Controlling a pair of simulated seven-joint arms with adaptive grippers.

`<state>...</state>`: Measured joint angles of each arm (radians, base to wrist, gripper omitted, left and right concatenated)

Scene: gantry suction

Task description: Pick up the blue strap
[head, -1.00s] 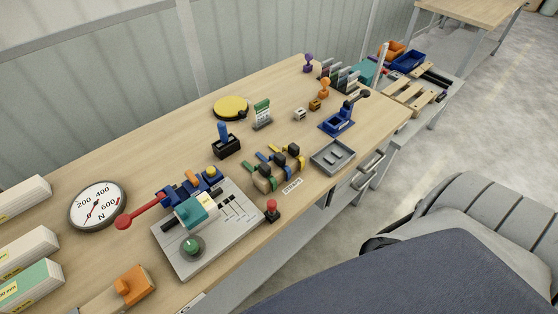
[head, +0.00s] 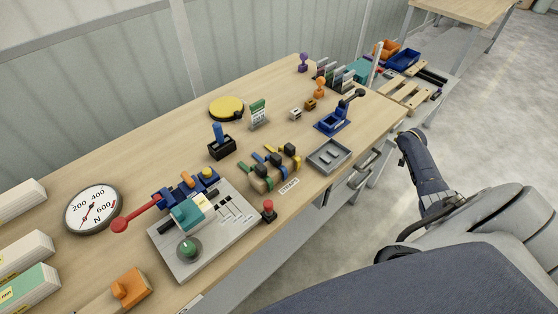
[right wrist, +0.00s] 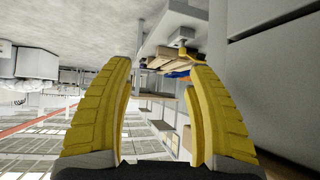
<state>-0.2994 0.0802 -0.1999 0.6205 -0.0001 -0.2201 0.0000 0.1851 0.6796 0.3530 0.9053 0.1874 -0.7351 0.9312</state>
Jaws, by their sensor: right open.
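The blue strap (head: 257,157) lies over a small wooden rack in the head view, between a green strap (head: 246,163) and a yellow strap (head: 269,149). A label reading STRAPS (head: 289,186) is at the rack's front. My right gripper (right wrist: 158,67) shows in the right wrist view with its two yellow fingers apart and nothing between them. It is not over the strap rack; I cannot tell its exact distance from the blue strap. My left gripper is in neither view.
A grey tray (head: 330,156) sits right of the rack, near the table edge. A red button (head: 268,210) and a grey control panel (head: 207,228) are to the left. A black holder (head: 221,147) stands behind.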

